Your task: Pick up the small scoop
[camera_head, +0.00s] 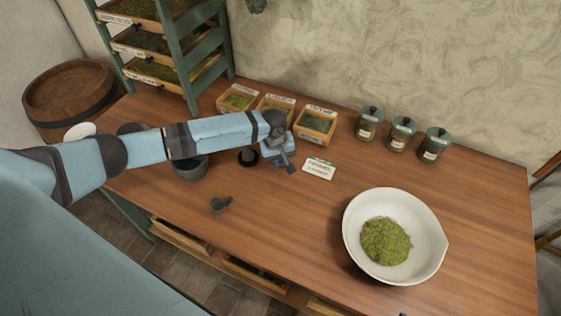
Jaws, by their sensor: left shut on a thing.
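My left gripper (284,155) is over the back middle of the table, in front of the small labelled boxes. It is shut on a small grey thing (291,168), seemingly the small scoop, mostly hidden by the fingers. I cannot tell whether it touches the table.
A white bowl of green herb (433,257) stands on the wooden table (290,230) at right. A dark bowl (191,170) is under my left forearm. The front middle is mostly clear.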

